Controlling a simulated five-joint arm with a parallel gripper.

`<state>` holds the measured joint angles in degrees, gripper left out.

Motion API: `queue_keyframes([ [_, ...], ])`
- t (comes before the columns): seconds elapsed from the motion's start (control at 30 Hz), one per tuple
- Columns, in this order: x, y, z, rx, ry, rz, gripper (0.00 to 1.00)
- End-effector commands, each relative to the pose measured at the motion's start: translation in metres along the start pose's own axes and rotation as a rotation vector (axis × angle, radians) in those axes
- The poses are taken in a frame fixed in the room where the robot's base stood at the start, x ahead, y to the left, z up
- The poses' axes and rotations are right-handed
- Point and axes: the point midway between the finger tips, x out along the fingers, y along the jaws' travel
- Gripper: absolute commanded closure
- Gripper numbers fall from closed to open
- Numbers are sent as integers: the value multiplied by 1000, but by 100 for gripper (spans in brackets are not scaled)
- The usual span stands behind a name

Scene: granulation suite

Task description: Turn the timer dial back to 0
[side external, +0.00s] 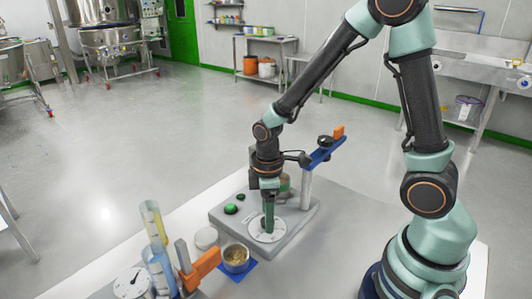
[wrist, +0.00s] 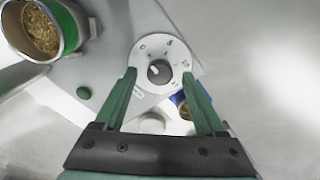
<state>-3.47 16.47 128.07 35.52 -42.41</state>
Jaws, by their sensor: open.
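The timer dial (side external: 267,229) is a white disc with dark marks on a grey panel (side external: 228,222). In the wrist view the dial (wrist: 164,48) has a small dark knob (wrist: 160,73) with a pale mark on its left part. The number the mark points to is hard to tell. My gripper (wrist: 159,75) has its two green fingers open, one on each side of the knob, with clear gaps. In the side view my gripper (side external: 267,222) points down over the dial and hides part of it. Whether the fingertips touch the dial face cannot be told.
A green button (side external: 231,209) sits on the panel. A green-banded pot of granules (wrist: 38,30) stands near the dial, close to a post with a blue arm (side external: 322,153). A bowl of granules (side external: 236,257), a white disc (side external: 206,238), an orange handle (side external: 204,268) and cylinders (side external: 154,222) stand in front.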

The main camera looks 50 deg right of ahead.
Motion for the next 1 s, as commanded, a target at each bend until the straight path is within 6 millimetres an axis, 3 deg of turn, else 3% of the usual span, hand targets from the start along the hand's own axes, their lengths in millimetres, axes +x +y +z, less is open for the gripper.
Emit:
queue_keyframes([
  [0.5,-93,1,-1,0,5,4,28],
  [0.7,-110,0,0,0,2,2,28],
  [1.0,-113,0,0,0,0,0,28],
])
